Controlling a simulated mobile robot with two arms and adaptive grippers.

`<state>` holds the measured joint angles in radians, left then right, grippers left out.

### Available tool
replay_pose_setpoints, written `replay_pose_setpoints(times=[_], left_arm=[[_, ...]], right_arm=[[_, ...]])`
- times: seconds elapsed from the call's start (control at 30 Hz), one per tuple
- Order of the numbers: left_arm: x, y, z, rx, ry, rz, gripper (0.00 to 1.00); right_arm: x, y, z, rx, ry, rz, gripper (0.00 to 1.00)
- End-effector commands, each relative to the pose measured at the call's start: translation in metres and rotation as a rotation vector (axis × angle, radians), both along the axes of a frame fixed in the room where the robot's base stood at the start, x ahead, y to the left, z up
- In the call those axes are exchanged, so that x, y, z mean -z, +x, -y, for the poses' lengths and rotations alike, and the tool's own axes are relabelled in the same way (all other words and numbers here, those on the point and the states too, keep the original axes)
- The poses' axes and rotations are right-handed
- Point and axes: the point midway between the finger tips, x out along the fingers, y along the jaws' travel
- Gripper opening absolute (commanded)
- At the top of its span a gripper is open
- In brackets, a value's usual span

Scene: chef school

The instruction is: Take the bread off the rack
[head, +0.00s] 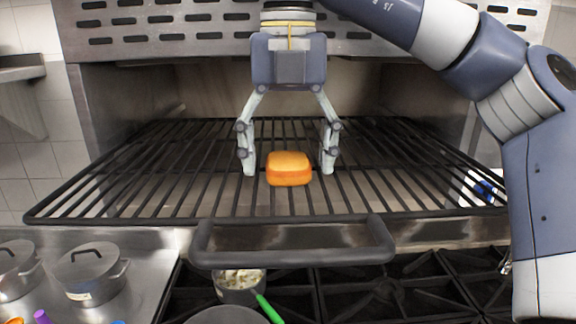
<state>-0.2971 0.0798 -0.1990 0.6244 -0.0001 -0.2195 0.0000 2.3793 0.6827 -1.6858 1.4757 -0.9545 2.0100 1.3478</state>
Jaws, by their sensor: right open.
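The bread (289,169) is a small orange-brown loaf lying on the black wire rack (420,180), near the middle of its front part. My right gripper (288,168) points down over the rack, with its two fingers spread wide. One finger is to the left of the bread and the other to the right, with a gap on each side. The fingers do not touch the bread. My left gripper is not in view.
A dark handle bar (290,257) juts out in front of the rack. Below are black stove grates (440,285), a pot with food (240,279) and a green-handled utensil (268,308). Lidded pots (90,274) stand at the left. A perforated metal hood (150,22) hangs above.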

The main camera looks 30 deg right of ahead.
Motion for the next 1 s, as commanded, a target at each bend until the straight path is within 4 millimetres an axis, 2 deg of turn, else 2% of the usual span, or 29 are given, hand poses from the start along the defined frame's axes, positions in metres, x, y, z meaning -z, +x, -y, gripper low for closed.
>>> replay_pose_setpoints(times=[0.03,0.17,0.2,0.67,0.87,1.0], left_arm=[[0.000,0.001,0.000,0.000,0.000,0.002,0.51],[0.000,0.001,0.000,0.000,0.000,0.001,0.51],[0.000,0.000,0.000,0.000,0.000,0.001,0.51],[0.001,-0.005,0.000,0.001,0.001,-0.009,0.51],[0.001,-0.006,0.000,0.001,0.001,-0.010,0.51],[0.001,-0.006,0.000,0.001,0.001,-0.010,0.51]], right_arm=[[0.000,0.000,0.000,0.000,0.000,0.000,0.68],[0.000,0.000,0.000,0.000,0.000,0.000,0.39],[0.000,0.000,0.000,0.000,0.000,0.000,0.35],[-0.003,0.000,0.000,-0.001,-0.002,0.001,0.35],[-0.017,0.000,0.000,0.002,-0.001,0.003,0.35],[-0.033,0.000,0.000,0.003,-0.002,0.005,0.35]])
